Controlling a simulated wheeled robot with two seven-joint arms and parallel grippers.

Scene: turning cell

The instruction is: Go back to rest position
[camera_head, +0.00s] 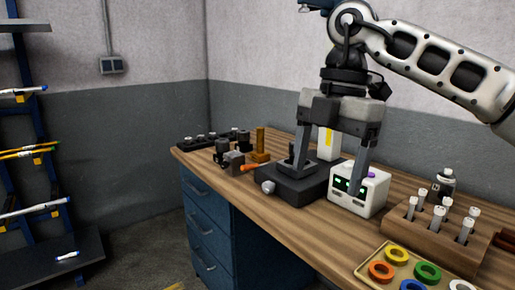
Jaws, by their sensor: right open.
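My right gripper (328,178) hangs from the arm that comes in from the right, fingers pointing down over the bench. One finger stands in front of the black block-like device (290,188), the other in front of the white box with green displays (372,195). I cannot tell whether the fingertips touch either one. My left gripper is not in view.
The wooden bench top (310,222) has a clear front strip. A wooden holder with upright pins (432,232) and a tray of coloured rings (372,277) stand at right. Small tools and dark holders (232,160) fill the far left. A blue rack (50,165) stands left.

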